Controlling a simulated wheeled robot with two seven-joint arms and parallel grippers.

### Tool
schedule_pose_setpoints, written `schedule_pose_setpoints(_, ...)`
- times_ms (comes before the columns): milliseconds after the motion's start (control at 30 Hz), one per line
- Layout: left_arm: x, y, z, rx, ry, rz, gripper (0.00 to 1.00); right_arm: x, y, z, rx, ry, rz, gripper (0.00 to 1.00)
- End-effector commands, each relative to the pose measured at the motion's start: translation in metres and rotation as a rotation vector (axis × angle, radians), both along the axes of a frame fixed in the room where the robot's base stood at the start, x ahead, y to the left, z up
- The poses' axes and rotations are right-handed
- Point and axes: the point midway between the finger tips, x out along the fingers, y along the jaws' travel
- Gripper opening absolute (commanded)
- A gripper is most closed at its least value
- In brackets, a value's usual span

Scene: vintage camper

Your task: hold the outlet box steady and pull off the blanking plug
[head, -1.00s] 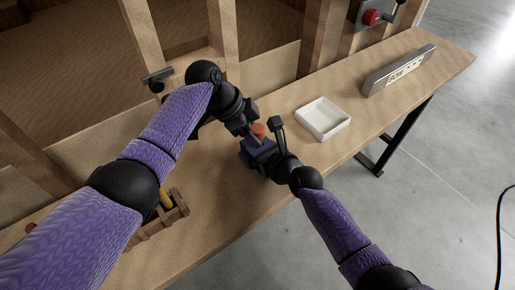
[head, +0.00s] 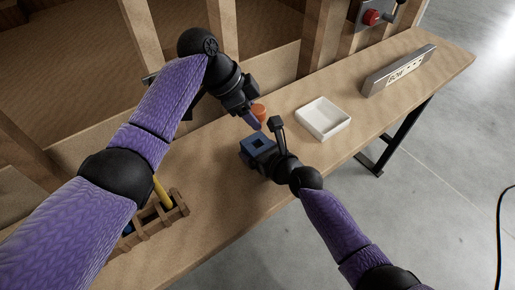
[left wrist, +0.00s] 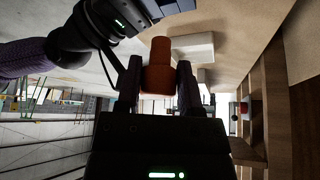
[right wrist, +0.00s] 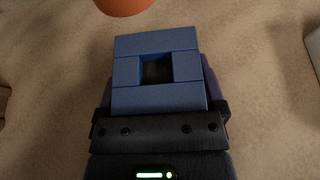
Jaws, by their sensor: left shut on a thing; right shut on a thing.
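The outlet box (head: 256,146) is a blue block with a square opening in its top, standing on the workbench. It fills the middle of the right wrist view (right wrist: 155,45), its opening dark and empty. My right gripper (head: 268,158) is shut on the box from the near right side. The blanking plug (head: 259,111) is orange and sits above and apart from the box. My left gripper (head: 252,114) is shut on it; in the left wrist view the plug (left wrist: 158,66) is between the two fingers. The plug's lower edge also shows at the top of the right wrist view (right wrist: 122,5).
A white tray (head: 323,134) lies empty on the workbench (head: 222,225), right of the box. A wooden rack (head: 160,218) with a yellow-handled tool is at the left. A grey labelled panel (head: 399,70) stands at the back right. Upright wooden posts (head: 224,40) line the back.

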Motion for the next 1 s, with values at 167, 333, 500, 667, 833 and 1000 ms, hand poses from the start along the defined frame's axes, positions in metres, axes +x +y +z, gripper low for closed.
schedule_pose_setpoints(167, 0.000, 0.000, 0.007, 0.000, -0.001, 0.000, 0.00, 0.000, 0.000, 0.000, 0.001, -0.001, 0.000, 0.16)
schedule_pose_setpoints(333, 0.000, 0.000, 0.007, 0.000, -0.001, 0.000, 0.00, 0.000, 0.000, 0.000, 0.001, -0.001, 0.000, 0.92)
schedule_pose_setpoints(500, 0.000, 0.000, 0.007, 0.000, -0.001, 0.000, 0.00, 0.000, 0.000, 0.000, 0.000, 0.000, 0.000, 1.00)
schedule_pose_setpoints(667, 0.000, 0.000, 0.007, 0.000, 0.000, 0.000, 0.00, -0.003, -0.002, 0.002, 0.004, -0.001, 0.000, 1.00)
schedule_pose_setpoints(833, 0.000, 0.000, 0.007, 0.000, 0.000, 0.000, 0.00, -0.027, -0.020, 0.013, 0.001, 0.000, -0.003, 1.00)
schedule_pose_setpoints(1000, 0.000, 0.000, 0.007, 0.000, 0.000, 0.000, 0.00, -0.061, -0.045, 0.030, 0.001, 0.002, -0.002, 1.00)
